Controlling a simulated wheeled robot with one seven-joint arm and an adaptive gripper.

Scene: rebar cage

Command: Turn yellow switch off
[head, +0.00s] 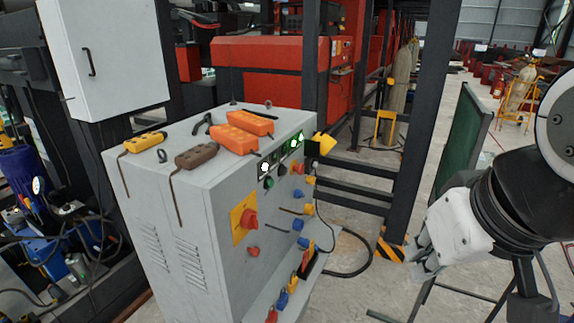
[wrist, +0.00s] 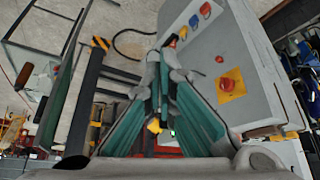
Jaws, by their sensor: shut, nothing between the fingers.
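A grey control cabinet (head: 205,255) stands at the centre of the head view. A yellow switch-like part (head: 325,144) sticks out at the top right of its front panel. A red rotary knob (head: 249,219) sits on a yellow plate (head: 237,231) on the same panel; this plate also shows in the wrist view (wrist: 238,77). My gripper (head: 422,262) is to the right of the cabinet, apart from it. In the wrist view my gripper (wrist: 163,62) has its fingers together and empty. A yellow part (wrist: 154,126) shows between the finger links. The switch's position cannot be read.
Orange boxes (head: 249,122), a brown box (head: 198,156) and a yellow box (head: 145,142) lie on the cabinet top. A dark steel post (head: 424,110) stands behind, between cabinet and gripper. A black cable (head: 355,272) lies on the floor. Red machinery (head: 270,52) is behind.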

